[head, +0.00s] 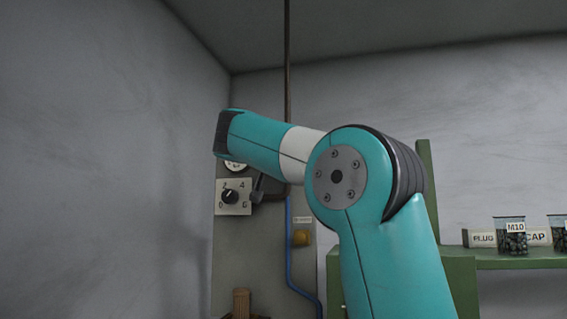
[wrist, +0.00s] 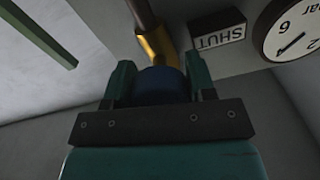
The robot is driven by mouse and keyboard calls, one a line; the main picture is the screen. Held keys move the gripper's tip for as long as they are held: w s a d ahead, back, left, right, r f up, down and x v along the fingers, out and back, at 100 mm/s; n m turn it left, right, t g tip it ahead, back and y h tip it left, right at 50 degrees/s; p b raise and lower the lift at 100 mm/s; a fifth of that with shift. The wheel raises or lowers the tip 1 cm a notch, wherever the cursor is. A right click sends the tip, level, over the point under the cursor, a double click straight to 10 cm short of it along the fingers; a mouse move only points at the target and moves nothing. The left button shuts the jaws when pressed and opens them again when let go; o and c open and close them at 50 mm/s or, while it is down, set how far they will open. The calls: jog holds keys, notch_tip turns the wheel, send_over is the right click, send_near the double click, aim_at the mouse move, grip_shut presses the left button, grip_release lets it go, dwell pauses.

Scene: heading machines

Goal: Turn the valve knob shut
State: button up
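In the wrist view a dark blue round valve knob (wrist: 165,88) sits between the two green fingers of my gripper (wrist: 162,82). It fills the space between them, and no clear gap shows on either side. I cannot tell whether the fingers press on it. A brass-coloured valve body and pipe (wrist: 155,45) run behind the knob. A dark label reading SHUT (wrist: 218,33) is mounted to the right of the pipe. In the head view my own arm hides the gripper and the knob.
A round gauge (wrist: 295,33) is at the wrist view's upper right. In the head view a black selector dial (head: 230,196), a yellow button (head: 301,237) and a blue pipe (head: 289,245) are on the panel. A green shelf (head: 510,259) holds labelled jars at right.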

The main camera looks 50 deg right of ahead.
jog(key=shift+c, duration=0.7)
jog(key=shift+n, duration=0.3)
jog(key=n, duration=0.2)
jog(key=shift+n, duration=0.4)
jog(key=n, duration=0.9)
jog(key=shift+n, duration=0.4)
jog(key=n, duration=0.4)
jog(key=shift+n, duration=0.4)
